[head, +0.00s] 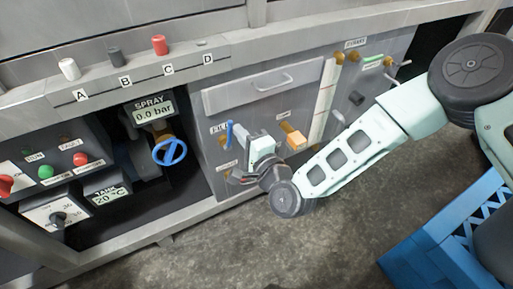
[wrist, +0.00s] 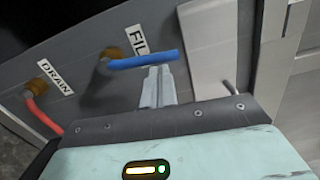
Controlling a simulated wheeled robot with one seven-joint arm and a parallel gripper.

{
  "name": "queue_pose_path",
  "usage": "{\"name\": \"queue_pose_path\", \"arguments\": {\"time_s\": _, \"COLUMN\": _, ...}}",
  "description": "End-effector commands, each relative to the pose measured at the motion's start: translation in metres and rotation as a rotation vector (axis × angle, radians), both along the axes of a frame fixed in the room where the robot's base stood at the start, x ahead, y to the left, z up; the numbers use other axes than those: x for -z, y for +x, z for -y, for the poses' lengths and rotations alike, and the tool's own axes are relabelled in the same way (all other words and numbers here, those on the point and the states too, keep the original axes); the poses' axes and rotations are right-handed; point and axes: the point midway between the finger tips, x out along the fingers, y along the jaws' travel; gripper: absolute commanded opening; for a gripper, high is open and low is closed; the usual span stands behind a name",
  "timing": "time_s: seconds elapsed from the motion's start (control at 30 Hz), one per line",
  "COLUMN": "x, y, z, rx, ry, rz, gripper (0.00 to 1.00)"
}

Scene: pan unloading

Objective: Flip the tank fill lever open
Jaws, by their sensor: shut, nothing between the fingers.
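The tank fill lever is a blue handle (head: 229,135) on the grey cabinet front, beside the FILL label. In the wrist view the blue lever (wrist: 142,61) runs out from a brass fitting and crosses part of the label. My gripper (head: 238,131) is at the lever, and its closed fingertips (wrist: 157,72) lie right against or just in front of the blue handle. I cannot tell whether they touch. The fingers are shut with nothing between them.
A red drain lever (wrist: 41,115) is beside the DRAIN label in the wrist view. An orange block-like part (head: 294,138) and a drawer (head: 262,88) are on the same panel. A blue wheel valve (head: 170,151) is to the left. A blue crate (head: 440,235) stands on the floor at right.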

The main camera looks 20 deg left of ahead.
Motion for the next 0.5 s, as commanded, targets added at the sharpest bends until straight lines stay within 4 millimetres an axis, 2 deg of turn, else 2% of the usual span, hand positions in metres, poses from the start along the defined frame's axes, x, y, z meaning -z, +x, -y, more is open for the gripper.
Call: {"name": "queue_pose_path", "arguments": {"time_s": 0.5, "x": -0.0028, "y": -0.0066, "z": -0.0057, "rx": 0.000, "ry": 0.002, "rz": -0.003, "gripper": 0.00}}
